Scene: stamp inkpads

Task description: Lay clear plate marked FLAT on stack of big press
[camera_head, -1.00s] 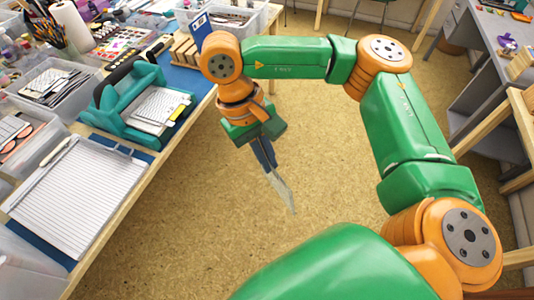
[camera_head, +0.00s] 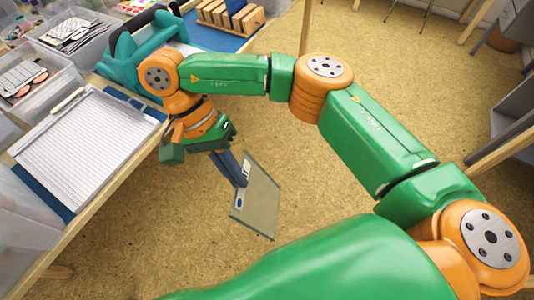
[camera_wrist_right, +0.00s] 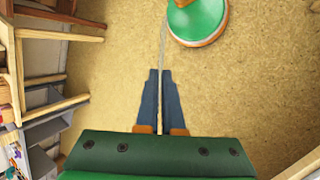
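My right gripper (camera_head: 240,178) is shut on the edge of a clear plate (camera_head: 261,203) and holds it over open floor, right of the table. The plate's broad face shows, tilted, with a small pale and blue mark near the gripped edge; I cannot read it. In the right wrist view, the plate (camera_wrist_right: 163,45) is a thin edge-on line between the two blue fingers (camera_wrist_right: 160,100). The teal big press (camera_head: 137,47) stands on the table at upper left. My right arm covers part of it, and its stack is mostly hidden. My left gripper is not in view.
A white ridged board (camera_head: 88,140) lies on the table's near part, between the plate and clear bins (camera_head: 25,85). A wooden rack (camera_head: 230,16) stands beyond the press on a blue mat (camera_head: 205,37). The floor under the plate is clear.

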